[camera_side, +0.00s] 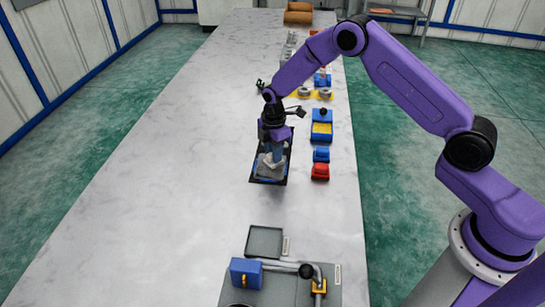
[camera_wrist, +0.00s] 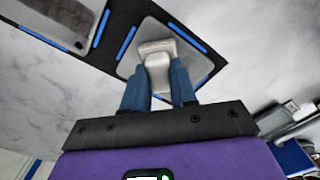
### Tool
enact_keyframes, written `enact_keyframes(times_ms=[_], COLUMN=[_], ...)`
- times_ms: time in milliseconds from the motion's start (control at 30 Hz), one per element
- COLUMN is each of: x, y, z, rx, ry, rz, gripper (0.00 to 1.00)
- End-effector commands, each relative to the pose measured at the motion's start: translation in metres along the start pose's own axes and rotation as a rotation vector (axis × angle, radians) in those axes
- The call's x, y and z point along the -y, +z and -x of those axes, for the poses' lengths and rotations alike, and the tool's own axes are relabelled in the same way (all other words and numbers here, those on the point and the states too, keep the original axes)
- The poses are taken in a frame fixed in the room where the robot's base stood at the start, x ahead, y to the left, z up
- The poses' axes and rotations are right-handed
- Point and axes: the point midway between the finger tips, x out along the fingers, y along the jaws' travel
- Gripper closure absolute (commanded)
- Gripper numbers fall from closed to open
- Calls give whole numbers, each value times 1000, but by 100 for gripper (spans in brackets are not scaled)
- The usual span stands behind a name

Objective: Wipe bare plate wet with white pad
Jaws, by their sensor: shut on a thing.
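My gripper (camera_side: 272,153) points down over the dark mat at the middle of the bench. Its blue fingers also show in the wrist view (camera_wrist: 159,75), closed on the grip of a white pad (camera_wrist: 157,58). The pad shows in the side view (camera_side: 273,163) as a pale shape under the fingers. A flat grey plate (camera_wrist: 196,58) lies under the pad on the mat, between blue strips; I cannot tell whether the pad touches it. A second grey plate (camera_wrist: 62,14) shows at the upper left of the wrist view.
Red (camera_side: 320,172) and blue (camera_side: 321,154) blocks and a blue and yellow item (camera_side: 321,131) stand right of the mat. Nearer are a grey tray (camera_side: 264,242), a blue box (camera_side: 245,272) and a black-knobbed lever (camera_side: 306,270). The bench left of the mat is clear.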

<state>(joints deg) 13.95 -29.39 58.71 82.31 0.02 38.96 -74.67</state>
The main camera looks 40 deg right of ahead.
Motion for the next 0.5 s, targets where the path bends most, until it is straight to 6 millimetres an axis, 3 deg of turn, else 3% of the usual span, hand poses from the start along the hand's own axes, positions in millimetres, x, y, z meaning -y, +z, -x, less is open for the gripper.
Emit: enact_keyframes(times_ms=[500], x=[-28], y=[29], z=[0], rx=[0], ry=[0], rz=[-3], gripper=[100])
